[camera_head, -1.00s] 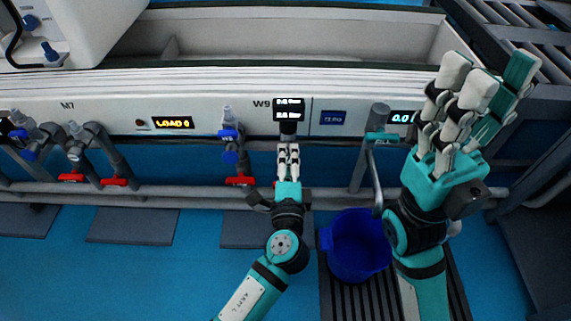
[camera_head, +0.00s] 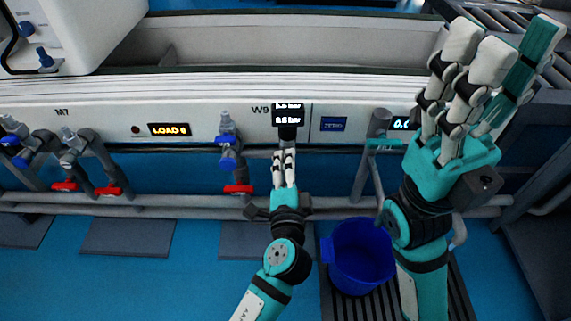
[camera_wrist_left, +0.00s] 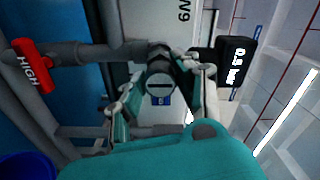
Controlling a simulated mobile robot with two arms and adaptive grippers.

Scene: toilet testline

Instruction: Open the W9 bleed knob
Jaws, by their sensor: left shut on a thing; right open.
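The W9 bleed knob (camera_wrist_left: 160,84) is a round grey knob with a dark slot, seen in the left wrist view between my left fingers. My left gripper (camera_head: 284,154) is shut on it, below the W9 display (camera_head: 288,114) in the head view. There the fingers largely hide the knob. In the left wrist view the left gripper (camera_wrist_left: 158,95) has a finger on each side of the knob, and the display (camera_wrist_left: 236,58) reads about 0.8 bar. My right gripper (camera_head: 500,58) is open and empty, raised at the right.
A blue bucket (camera_head: 358,262) stands on a dark grate below and right of my left gripper. Grey pipes with red handles (camera_head: 238,189) run along the panel at the left. A ZERO button (camera_head: 333,124) is right of W9. A FILL valve (camera_head: 381,128) stands partly near my right arm.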

